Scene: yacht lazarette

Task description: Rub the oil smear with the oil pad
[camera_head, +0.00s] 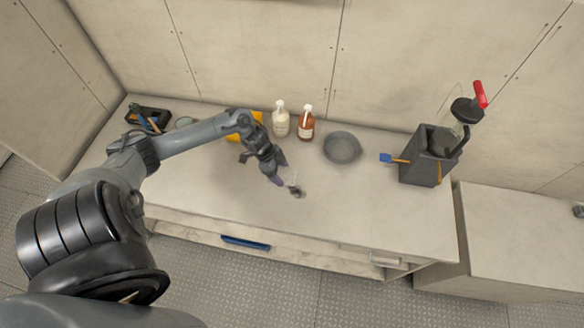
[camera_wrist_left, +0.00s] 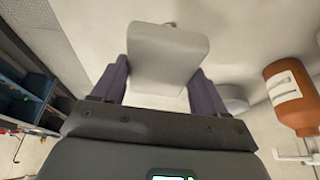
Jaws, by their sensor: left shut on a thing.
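My left gripper (camera_head: 284,183) is shut on a pale, rounded pad (camera_wrist_left: 168,58), which I take to be the oil pad. In the left wrist view the pad sits between the two purple-grey fingers and hides part of the surface beyond. In the head view the gripper points down at the middle of the counter, with only a little of the pad showing. A small dark patch (camera_head: 299,193), likely the oil smear, lies on the counter just beside the fingertips. I cannot tell whether the pad touches it. My right gripper is not in view.
A white bottle (camera_head: 281,119), a brown bottle (camera_head: 306,124) and a grey bowl (camera_head: 342,148) stand behind the gripper. A dark grey holder (camera_head: 425,160) stands at the right. A black tool tray (camera_head: 148,119) sits at the far left. The counter's front strip (camera_head: 220,205) is clear.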

